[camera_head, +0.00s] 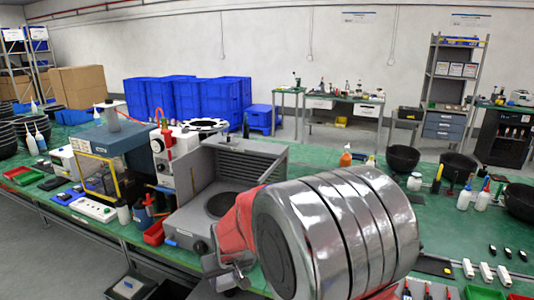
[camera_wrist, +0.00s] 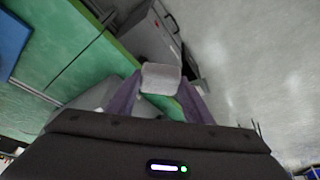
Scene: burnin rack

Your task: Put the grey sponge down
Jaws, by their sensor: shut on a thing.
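The grey sponge (camera_wrist: 161,78) shows in the wrist view as a small pale grey block between the tips of my two fingers. My gripper (camera_wrist: 161,92) is shut on it, with one finger on each side. Behind the sponge in the wrist view are a green surface (camera_wrist: 80,50) and grey box-like shapes; I cannot tell how far they are from it. In the head view my large arm link covers the front middle, and I cannot make out the sponge there.
A grey open-fronted burn-in unit (camera_head: 235,165) with a round plate stands on the green bench (camera_head: 420,215), left of my arm. A red bin (camera_head: 153,233) and bottles crowd its left. Black bowls (camera_head: 403,158) stand at the right. Some bench right of my arm is clear.

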